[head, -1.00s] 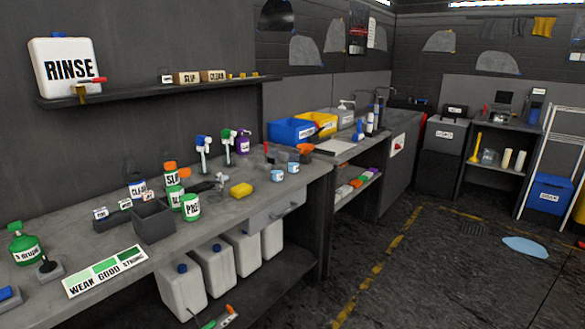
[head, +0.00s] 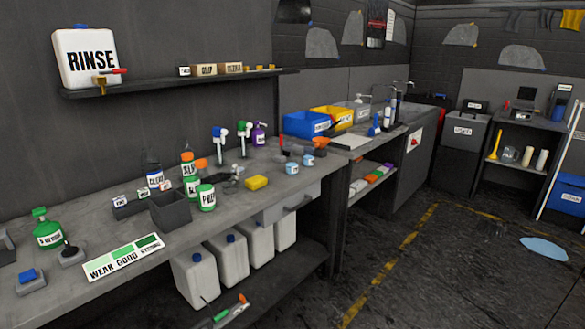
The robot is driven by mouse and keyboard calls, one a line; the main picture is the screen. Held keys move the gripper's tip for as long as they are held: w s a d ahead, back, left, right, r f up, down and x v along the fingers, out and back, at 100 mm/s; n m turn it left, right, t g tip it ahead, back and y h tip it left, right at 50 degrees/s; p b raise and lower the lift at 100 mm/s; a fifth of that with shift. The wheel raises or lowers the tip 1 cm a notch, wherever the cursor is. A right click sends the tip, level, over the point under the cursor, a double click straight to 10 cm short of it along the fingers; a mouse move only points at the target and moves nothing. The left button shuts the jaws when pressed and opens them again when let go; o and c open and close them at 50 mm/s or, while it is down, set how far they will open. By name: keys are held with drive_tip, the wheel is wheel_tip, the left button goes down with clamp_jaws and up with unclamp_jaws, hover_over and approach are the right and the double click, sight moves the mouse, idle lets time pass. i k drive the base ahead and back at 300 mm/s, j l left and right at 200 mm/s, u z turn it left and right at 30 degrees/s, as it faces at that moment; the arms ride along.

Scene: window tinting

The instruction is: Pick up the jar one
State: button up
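Several jar-like containers stand on the grey workbench (head: 235,205). A small pale-blue labelled jar (head: 292,168) stands near its right end, right of the yellow sponge. A second similar jar (head: 307,160) stands just behind and to its right. A green-and-white labelled container (head: 205,198) stands mid-bench beside the dark grey bin. I cannot read which one is marked as jar one. My gripper is not in view.
A dark grey bin (head: 171,212), a yellow sponge (head: 257,182) and orange-capped bottles (head: 187,165) crowd the bench. White canisters (head: 232,259) stand below. The floor (head: 435,280) at right is open.

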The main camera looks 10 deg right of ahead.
sight(308, 155)
drive_tip(key=i+l, duration=0.15)
drive_tip(key=i, duration=0.4)
drive_tip(key=i+l, duration=0.1)
drive_tip(key=i, duration=0.5)
drive_tip(key=i+l+u, duration=0.1)
drive_tip(key=i, duration=0.45)
drive_tip(key=i+l, duration=0.2)
drive_tip(key=i, duration=0.4)
drive_tip(key=i+l, duration=0.2)
drive_tip(key=i, duration=0.35)
drive_tip(key=j+u, duration=0.05)
